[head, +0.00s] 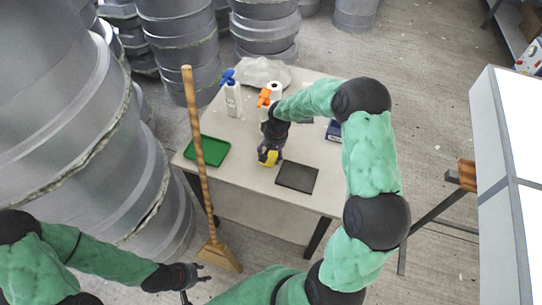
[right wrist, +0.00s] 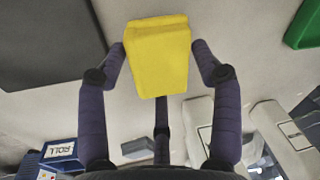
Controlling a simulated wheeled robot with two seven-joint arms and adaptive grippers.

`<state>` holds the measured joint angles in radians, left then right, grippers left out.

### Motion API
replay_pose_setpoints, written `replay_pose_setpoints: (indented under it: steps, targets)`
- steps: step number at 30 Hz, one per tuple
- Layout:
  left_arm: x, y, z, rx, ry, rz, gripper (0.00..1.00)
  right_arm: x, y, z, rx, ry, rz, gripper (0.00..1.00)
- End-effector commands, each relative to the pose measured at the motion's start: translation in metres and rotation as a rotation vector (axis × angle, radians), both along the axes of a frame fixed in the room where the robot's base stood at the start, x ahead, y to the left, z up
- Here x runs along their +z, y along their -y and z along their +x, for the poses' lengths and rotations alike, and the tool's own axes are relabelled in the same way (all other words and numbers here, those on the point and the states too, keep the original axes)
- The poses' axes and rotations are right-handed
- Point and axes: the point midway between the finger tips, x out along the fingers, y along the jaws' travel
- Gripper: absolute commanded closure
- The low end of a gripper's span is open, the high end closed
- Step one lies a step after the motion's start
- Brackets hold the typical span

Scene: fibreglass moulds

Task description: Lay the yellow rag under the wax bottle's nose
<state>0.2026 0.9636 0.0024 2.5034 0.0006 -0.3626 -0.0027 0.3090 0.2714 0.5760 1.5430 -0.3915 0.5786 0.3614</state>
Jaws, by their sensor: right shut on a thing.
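My right gripper (head: 268,158) is over the middle of the table. The right wrist view shows its fingers closed on the sides of the yellow rag (right wrist: 158,57), which looks like a thick folded block. The rag (head: 269,157) also shows in the head view, partly covered by the gripper. Behind the gripper stand a white bottle with a blue spray head (head: 232,95) and a bottle with an orange head (head: 265,98), partly hidden by my arm. I cannot read which is wax. My left gripper (head: 194,281) is open and empty, low, off the table's front left.
The table (head: 229,158) carries a green tray (head: 207,151) at left, a dark flat mat (head: 297,177) at right front and a grey crumpled heap (head: 263,72) at the back. A blue box (head: 333,131) lies right. A broom (head: 199,150) stands before the table's left side.

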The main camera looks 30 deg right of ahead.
Motion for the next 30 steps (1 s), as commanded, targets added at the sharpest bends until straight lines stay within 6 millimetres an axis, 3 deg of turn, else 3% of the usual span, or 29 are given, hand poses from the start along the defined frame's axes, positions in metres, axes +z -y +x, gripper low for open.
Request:
replay_pose_setpoints:
  steps: [3,14,15,16,26,30]
  targets:
    - [-0.005,0.0,0.0,0.0,0.0,0.0,0.6,-0.015,0.0,-0.001,0.0,-0.001,0.0,0.65]
    - [-0.007,0.0,0.0,0.0,0.0,0.0,0.6,-0.018,0.0,0.0,0.0,0.0,0.0,0.65]
    - [-0.007,0.0,0.0,0.0,0.0,0.0,0.6,-0.018,0.0,0.0,0.0,0.0,0.0,0.29]
    - [-0.006,0.0,0.0,0.0,0.0,0.0,0.6,-0.018,0.0,0.0,0.0,0.0,0.0,0.25]
    - [-0.006,0.0,0.0,0.0,0.0,0.0,0.6,-0.017,0.0,0.0,0.0,0.0,0.0,0.25]
    - [-0.002,0.0,0.0,0.0,0.0,0.0,0.6,-0.007,0.001,0.0,0.0,0.002,-0.001,0.25]
